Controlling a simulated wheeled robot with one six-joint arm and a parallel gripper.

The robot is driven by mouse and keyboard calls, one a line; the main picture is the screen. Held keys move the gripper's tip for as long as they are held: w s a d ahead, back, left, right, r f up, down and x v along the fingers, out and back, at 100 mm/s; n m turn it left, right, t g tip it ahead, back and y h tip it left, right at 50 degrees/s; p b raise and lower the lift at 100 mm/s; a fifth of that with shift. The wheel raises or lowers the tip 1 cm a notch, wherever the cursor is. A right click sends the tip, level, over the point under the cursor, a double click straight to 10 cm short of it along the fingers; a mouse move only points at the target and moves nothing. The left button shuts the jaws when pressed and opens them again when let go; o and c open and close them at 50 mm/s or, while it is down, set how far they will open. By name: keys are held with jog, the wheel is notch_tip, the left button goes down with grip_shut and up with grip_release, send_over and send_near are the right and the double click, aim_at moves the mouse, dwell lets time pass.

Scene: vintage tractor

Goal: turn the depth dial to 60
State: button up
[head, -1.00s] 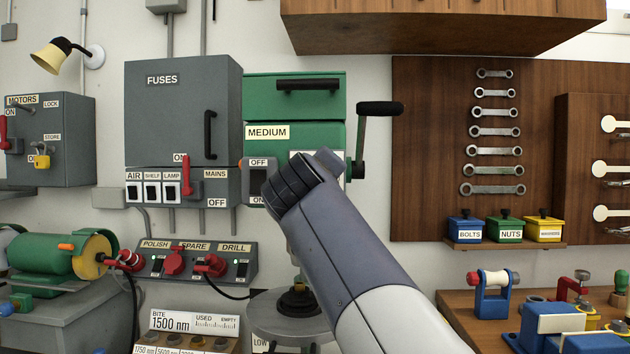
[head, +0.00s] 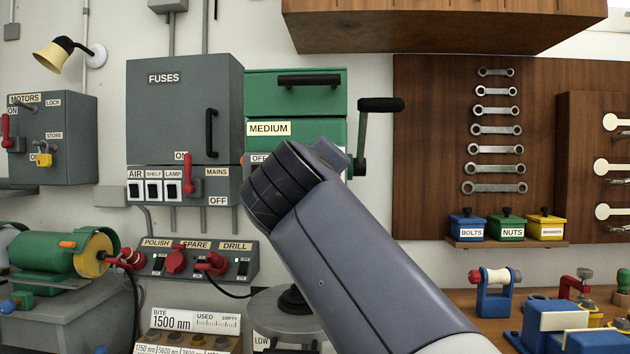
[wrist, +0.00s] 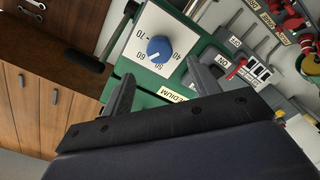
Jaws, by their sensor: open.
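The depth dial is a round blue knob (wrist: 160,48) on a white scale plate (wrist: 174,24) in the wrist view. The numbers 40, 50, 60 and 70 show around it. A small pale mark sits on the knob's edge towards the 50 and 60 side, but I cannot tell its exact reading. My gripper (wrist: 160,72) is open, its two dark fingers apart, with the knob beyond the gap between them. The fingers do not appear to touch the knob. In the head view my arm hides the dial and the gripper.
The dial is on a green machine (head: 296,98) labelled MEDIUM, with a black crank handle (head: 380,104) at its right. A grey fuse box (head: 184,110) with red lever stands left. A wooden cabinet (head: 440,24) hangs above, and a wrench board (head: 428,150) is at right.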

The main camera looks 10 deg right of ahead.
jog(key=v, duration=0.3)
dwell(0.5)
jog(key=p+x, duration=0.1)
jog(key=x, duration=0.9)
jog(key=shift+w, duration=0.3)
